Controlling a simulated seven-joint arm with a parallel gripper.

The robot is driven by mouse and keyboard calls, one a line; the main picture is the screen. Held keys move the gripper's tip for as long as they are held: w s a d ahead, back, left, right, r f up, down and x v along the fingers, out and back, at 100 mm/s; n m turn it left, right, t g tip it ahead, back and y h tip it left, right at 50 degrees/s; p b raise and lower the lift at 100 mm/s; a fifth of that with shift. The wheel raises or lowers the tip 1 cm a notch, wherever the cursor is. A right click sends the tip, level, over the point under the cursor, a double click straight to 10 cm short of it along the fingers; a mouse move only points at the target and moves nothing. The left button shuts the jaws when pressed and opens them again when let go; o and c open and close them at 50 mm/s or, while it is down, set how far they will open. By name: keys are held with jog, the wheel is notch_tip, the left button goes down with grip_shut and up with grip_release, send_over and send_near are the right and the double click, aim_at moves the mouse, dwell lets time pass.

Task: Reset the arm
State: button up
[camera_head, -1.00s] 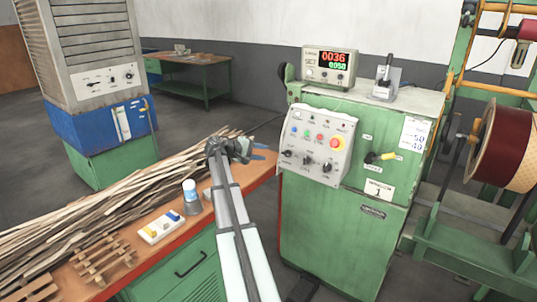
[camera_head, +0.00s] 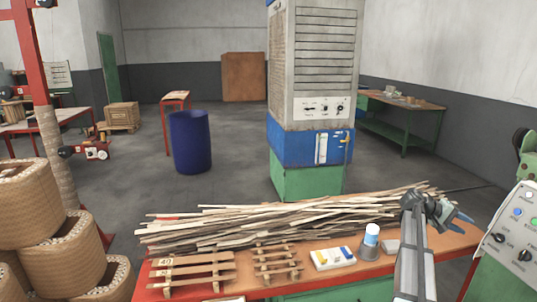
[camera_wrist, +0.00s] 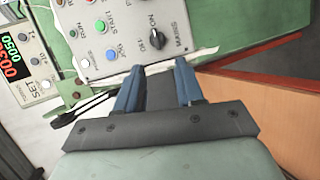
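My arm rises from the bottom right of the head view. My gripper (camera_head: 462,218) is at its end, above the right end of the orange-topped bench, pointing right toward the control panel. In the wrist view my gripper (camera_wrist: 160,88) shows two blue fingers standing apart with nothing between them. The grey control panel (camera_wrist: 130,32) with its buttons and black knob lies beyond the fingertips.
The bench holds a pile of wooden strips (camera_head: 270,225), wooden racks (camera_head: 190,272), a white tray (camera_head: 333,258) and a blue-and-white bottle (camera_head: 371,236). A cabinet (camera_head: 308,150) stands behind. A blue barrel (camera_head: 190,142) and stacked coils (camera_head: 68,250) are at the left.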

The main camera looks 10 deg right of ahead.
jog(key=s+a+f+m+t+y, duration=0.1)
jog(key=s+a+f+t+y, duration=0.35)
jog(key=a+f, duration=1.35)
jog(key=s+a+f+y, duration=0.2)
jog(key=a+f+y, duration=0.5)
jog(key=a+f, duration=1.15)
jog(key=s+a+f+n+g, duration=0.1)
jog(key=s+a+f+g, duration=0.1)
jog(key=s+a+f, duration=0.4)
jog(key=s+a+f+n+g, duration=0.2)
jog(key=s+a+f, duration=0.5)
jog(key=s+a, duration=0.4)
jog(key=s+a+f+n+g+y, duration=0.1)
jog(key=s+a+f+n+g, duration=0.1)
jog(key=s+a+f, duration=0.4)
jog(key=s+a, duration=0.3)
jog(key=s, duration=0.2)
jog(key=shift+s+a+f, duration=0.15)
jog(key=shift+s+f, duration=0.15)
jog(key=shift+s, duration=0.1)
jog(key=shift+c, duration=0.2)
